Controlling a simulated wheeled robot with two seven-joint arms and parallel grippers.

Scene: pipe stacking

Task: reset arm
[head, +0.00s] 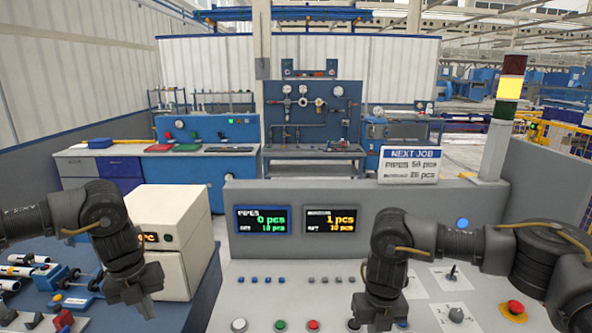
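My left gripper (137,293) hangs downward at the lower left, in front of the white box-shaped unit and beside the blue worktop. I see nothing held in it, but its fingers are dark and I cannot make out their gap. My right gripper (378,322) points down over the grey control console (270,300), near the bottom edge of the view. Its fingertips are at or beyond the edge, so their state is unclear. Both arms are bent at the elbow.
The white unit (170,215) stands behind my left gripper. Pipe pieces (22,270) and blue fixtures (75,283) lie on the blue worktop at left. The console carries buttons, a red emergency knob (514,308) and two displays (262,219) reading 0 pcs and 1 pcs.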

